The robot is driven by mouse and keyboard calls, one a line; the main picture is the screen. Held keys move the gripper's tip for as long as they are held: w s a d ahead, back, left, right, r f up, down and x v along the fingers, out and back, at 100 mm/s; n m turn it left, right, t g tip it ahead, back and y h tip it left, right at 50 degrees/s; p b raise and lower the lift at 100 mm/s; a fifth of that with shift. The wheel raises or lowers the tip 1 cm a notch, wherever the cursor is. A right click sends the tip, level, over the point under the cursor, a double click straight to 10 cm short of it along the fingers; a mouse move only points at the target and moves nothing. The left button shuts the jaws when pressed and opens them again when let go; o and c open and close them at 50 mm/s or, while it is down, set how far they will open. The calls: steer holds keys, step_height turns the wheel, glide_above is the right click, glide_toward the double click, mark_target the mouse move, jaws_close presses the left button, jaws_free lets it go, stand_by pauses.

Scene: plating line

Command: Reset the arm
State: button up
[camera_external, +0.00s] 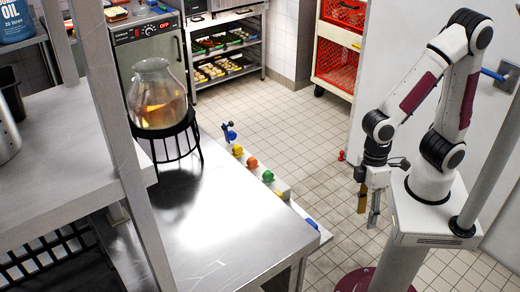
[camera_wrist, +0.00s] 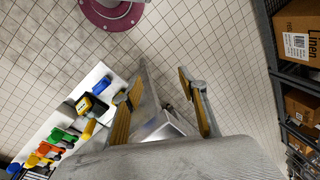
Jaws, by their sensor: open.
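My gripper (camera_external: 368,202) hangs from my folded arm at the right of the external view, pointing down beside my pedestal. It is away from the steel table and over the tiled floor. In the wrist view my gripper (camera_wrist: 160,100) shows two fingers with yellowish pads spread apart. Nothing is between the pads; only floor and a grey metal piece show beyond them.
A steel table (camera_external: 215,230) at the left bears a glass jar (camera_external: 155,95) of amber liquid on a black stand. Coloured knobs (camera_external: 252,163) line a rail at its right edge. A rack with cardboard boxes (camera_wrist: 298,40) stands right in the wrist view. Tiled floor (camera_external: 300,125) lies open between table and arm.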

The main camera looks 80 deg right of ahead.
steer(key=s+d+r+m+t+h, duration=0.1)
steer(key=d+r+t, duration=0.2)
steer(key=d+r, duration=0.4)
steer(key=s+d+r+m+t+h, duration=0.1)
steer(key=d+r+m+t, duration=0.1)
steer(key=d+r, duration=0.6)
steer(key=shift+s+d+r+t, duration=0.25)
steer(key=shift+d+t, duration=0.35)
steer(key=shift+d, duration=2.05)
